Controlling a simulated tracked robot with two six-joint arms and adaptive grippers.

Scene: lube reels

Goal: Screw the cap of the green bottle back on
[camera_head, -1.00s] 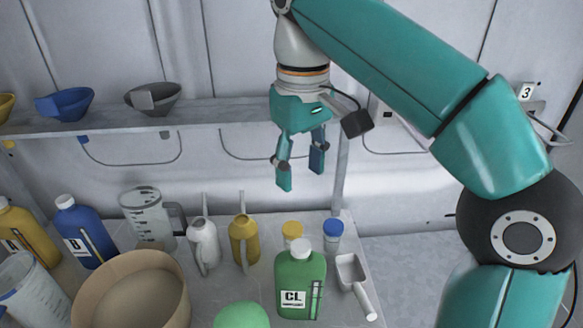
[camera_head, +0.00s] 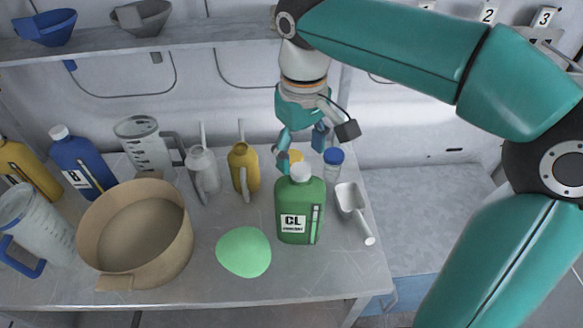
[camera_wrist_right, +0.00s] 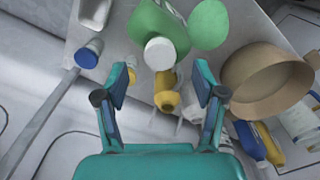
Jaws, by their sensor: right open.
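The green bottle (camera_head: 300,215), labelled CL, stands upright on the bench. A white cap (camera_head: 299,174) sits on its neck; I cannot tell how tightly. My right gripper (camera_head: 303,150) is open and empty, above and just behind the bottle's top, pointing down. In the right wrist view the bottle (camera_wrist_right: 172,22) and the cap (camera_wrist_right: 160,53) lie ahead of the spread fingers (camera_wrist_right: 162,82), with the cap roughly centred between them and not touching. My left gripper is not in view.
A yellow-lidded jar (camera_head: 295,157) and a blue-capped jar (camera_head: 333,160) stand behind the bottle. A white scoop (camera_head: 352,205) lies to its right, a green rounded object (camera_head: 243,252) to its left. A tan pot (camera_head: 178,245), yellow can (camera_head: 243,168) and grey can (camera_head: 203,172) stand further left.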

